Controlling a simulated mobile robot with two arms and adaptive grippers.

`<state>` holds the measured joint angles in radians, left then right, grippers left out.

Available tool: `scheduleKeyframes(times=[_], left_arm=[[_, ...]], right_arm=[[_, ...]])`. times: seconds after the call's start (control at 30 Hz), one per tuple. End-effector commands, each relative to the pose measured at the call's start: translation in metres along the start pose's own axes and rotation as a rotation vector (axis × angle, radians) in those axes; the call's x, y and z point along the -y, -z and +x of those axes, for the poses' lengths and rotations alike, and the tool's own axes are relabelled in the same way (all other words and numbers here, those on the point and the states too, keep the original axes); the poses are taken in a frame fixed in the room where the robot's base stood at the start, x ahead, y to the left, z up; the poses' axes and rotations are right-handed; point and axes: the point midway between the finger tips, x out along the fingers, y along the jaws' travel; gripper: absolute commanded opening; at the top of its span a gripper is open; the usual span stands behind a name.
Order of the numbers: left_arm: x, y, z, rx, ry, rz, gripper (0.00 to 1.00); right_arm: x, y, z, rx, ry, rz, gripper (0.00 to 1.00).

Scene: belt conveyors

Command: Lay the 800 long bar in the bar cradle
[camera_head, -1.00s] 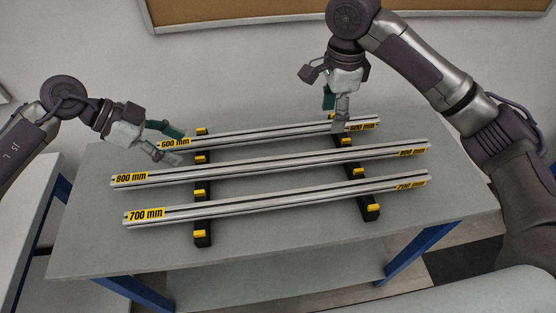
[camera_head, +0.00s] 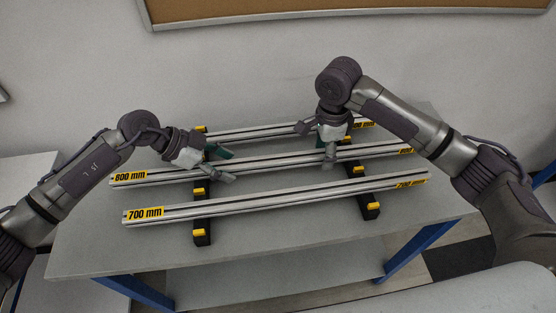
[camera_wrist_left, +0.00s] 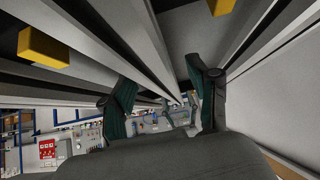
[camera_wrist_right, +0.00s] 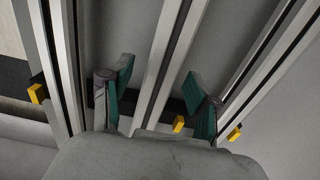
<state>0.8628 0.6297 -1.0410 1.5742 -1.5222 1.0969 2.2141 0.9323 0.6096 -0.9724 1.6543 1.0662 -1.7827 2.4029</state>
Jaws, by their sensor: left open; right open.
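The 800 mm bar (camera_head: 280,160), silver with a yellow label at its left end, is the middle of three bars on two black supports (camera_head: 202,222) with yellow blocks. My left gripper (camera_head: 222,168) is open and low over this bar's left part; in the left wrist view a bar (camera_wrist_left: 165,45) runs between its fingers (camera_wrist_left: 162,100). My right gripper (camera_head: 331,155) is open and points down at the bar's right part; in the right wrist view a bar (camera_wrist_right: 168,60) passes between its fingers (camera_wrist_right: 155,95). I cannot make out a separate bar cradle.
The 700 mm bar (camera_head: 280,199) lies in front and another bar (camera_head: 265,132) behind, both close to the grippers. The grey table (camera_head: 290,240) has free room at its front. A wall stands behind the table.

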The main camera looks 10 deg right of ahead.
Motion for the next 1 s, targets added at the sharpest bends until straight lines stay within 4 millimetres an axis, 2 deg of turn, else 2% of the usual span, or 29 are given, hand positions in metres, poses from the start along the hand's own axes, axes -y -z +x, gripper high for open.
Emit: scheduleKeyframes(times=[0.33,0.6,0.7,1.0], left_arm=[[-0.0003,0.0000,0.0028,0.000,-0.001,0.000,0.59],[-0.0002,-0.0001,0.0026,0.000,-0.001,0.000,0.14],[-0.0002,0.0000,0.0025,0.000,0.000,0.000,0.00],[-0.0001,0.0000,0.0023,0.000,0.000,0.000,0.00]], right_arm=[[0.0000,0.0003,0.0025,0.000,0.000,0.001,0.59],[0.0001,0.0003,0.0022,0.000,0.000,0.001,0.14],[0.0001,0.0003,0.0021,0.000,0.000,0.001,0.00],[0.0002,0.0003,0.0019,0.000,0.000,0.001,0.00]])
